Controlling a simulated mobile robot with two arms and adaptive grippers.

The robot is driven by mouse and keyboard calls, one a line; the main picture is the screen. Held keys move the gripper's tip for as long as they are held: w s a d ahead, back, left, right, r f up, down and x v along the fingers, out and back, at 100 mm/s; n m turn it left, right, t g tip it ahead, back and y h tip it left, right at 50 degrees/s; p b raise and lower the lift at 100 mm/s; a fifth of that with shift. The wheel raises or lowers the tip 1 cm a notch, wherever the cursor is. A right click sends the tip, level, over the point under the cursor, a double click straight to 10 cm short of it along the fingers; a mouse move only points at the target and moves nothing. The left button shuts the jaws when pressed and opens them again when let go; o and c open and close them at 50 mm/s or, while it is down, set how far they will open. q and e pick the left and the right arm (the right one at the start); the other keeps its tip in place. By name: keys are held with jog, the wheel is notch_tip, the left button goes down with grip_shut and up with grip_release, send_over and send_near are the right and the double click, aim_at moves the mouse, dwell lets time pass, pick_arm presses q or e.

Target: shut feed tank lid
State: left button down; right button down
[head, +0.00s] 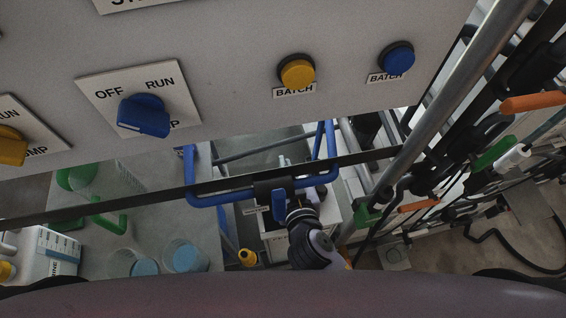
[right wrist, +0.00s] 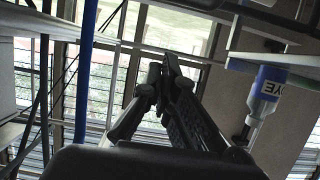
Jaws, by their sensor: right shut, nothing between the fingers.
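My right gripper (head: 279,190) is at the lower middle of the head view, below the control panel and close to a blue tubular frame (head: 206,198). Whether it touches the frame cannot be told. In the right wrist view its dark fingers (right wrist: 163,76) are together with nothing between them, pointing toward the windows. My left gripper is not in view.
A grey control panel (head: 225,60) with a blue OFF/RUN knob (head: 143,115), a yellow button (head: 297,71) and a blue button (head: 397,57) fills the top. Jugs and beakers (head: 186,256) stand at lower left. Pipes and valves with coloured handles (head: 493,152) crowd the right.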

jog(key=p+x, duration=0.1)
jog(key=x, duration=0.5)
jog(key=shift+s+d+f, duration=0.1)
jog(key=shift+s+f, duration=0.5)
jog(key=shift+f, duration=0.2)
jog(key=shift+s+d+f, duration=0.1)
jog(key=shift+s+f, duration=0.5)
jog(key=shift+f, duration=0.25)
